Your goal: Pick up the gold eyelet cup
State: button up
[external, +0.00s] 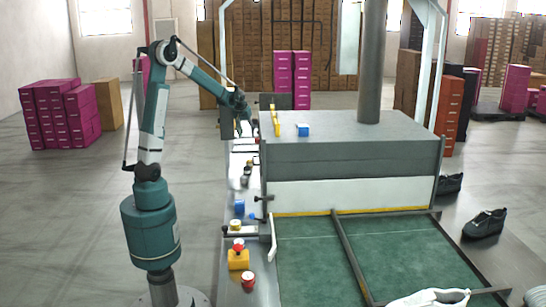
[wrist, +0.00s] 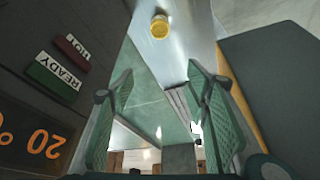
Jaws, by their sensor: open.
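A small round gold-yellow cup (wrist: 159,27) stands on the pale metal ledge near the top edge of the wrist view. I take it for the gold eyelet cup. My gripper (wrist: 158,78) is open, with its two green fingers spread apart and nothing between them. The cup lies beyond the fingertips, apart from them. In the external view my gripper (external: 239,128) hangs over the far part of the narrow ledge, left of the grey machine. I cannot tell for sure which small item in the external view is the gold cup.
The grey machine (external: 350,150) borders the ledge on the right. A dark panel with a green READY sign (wrist: 53,75) is on the left in the wrist view.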

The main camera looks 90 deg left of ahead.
send_near(249, 160)
notch_tip(249, 160, down, 3)
jog(key=shift+w, duration=0.15)
jog(key=shift+x, duration=1.25)
jog(key=shift+b+x, duration=0.95)
jog(key=shift+x, duration=1.65)
jog(key=shift+w+a+r, duration=0.1)
jog(key=shift+w+a, duration=0.05)
jog(key=shift+w, duration=0.05)
jog(key=c, duration=1)
